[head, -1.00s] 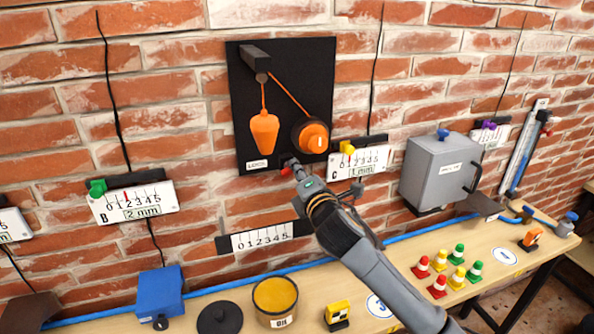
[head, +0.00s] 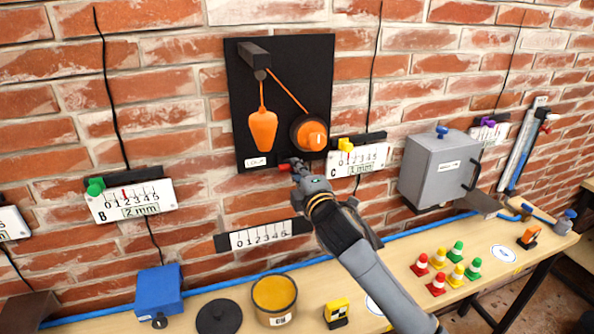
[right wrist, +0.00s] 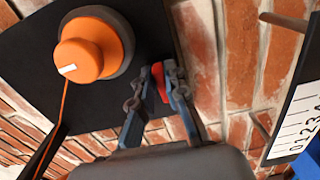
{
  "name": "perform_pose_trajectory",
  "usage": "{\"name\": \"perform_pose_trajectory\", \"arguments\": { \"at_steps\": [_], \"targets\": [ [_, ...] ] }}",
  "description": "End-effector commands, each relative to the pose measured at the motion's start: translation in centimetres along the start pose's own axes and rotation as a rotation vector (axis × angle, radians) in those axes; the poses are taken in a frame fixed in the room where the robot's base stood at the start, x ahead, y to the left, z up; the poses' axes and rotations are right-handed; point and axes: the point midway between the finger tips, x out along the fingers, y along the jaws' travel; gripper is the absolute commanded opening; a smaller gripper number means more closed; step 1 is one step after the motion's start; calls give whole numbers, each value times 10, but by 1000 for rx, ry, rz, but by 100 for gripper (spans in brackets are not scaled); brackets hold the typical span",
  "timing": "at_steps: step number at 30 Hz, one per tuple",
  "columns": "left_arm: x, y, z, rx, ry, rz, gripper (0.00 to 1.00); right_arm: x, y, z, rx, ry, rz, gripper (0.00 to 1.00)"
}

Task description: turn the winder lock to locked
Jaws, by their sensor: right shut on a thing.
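The black wall board (head: 240,85) carries an orange winder knob (head: 308,134) with a white mark. A cord runs from it over a dark bracket (head: 254,55) to a hanging orange weight (head: 263,131). A small red lock lever (head: 285,167) sits at the board's lower edge, right of a white label (head: 259,162). My right gripper (head: 294,166) is at this lever. In the right wrist view its fingers (right wrist: 161,80) are shut on the red lever (right wrist: 160,82), which they partly hide. The winder knob (right wrist: 88,47) is beside them, untouched. My left gripper is out of view.
Scale plate C (head: 358,160) with a yellow slider is close right of my gripper. Another scale (head: 261,235) hangs below left. A grey box (head: 438,168) is farther right. The bench below holds a yellow-filled tin (head: 275,300), a blue box (head: 159,291) and several small cones.

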Motion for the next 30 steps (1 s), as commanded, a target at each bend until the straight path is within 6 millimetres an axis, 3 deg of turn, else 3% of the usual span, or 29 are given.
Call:
{"name": "perform_pose_trajectory", "arguments": {
  "at_steps": [7,8,10,11,23,30],
  "targets": [
    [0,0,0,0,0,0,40,0,2,0,3,0,2,0],
    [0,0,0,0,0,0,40,0,2,0,3,0,2,19],
    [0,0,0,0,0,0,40,0,1,0,2,0,2,33],
    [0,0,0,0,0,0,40,0,1,0,2,0,2,36],
    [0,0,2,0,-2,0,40,-6,0,1,0,-1,-1,36],
    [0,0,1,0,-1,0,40,-46,-1,0,-1,0,0,36]
  ]
}}
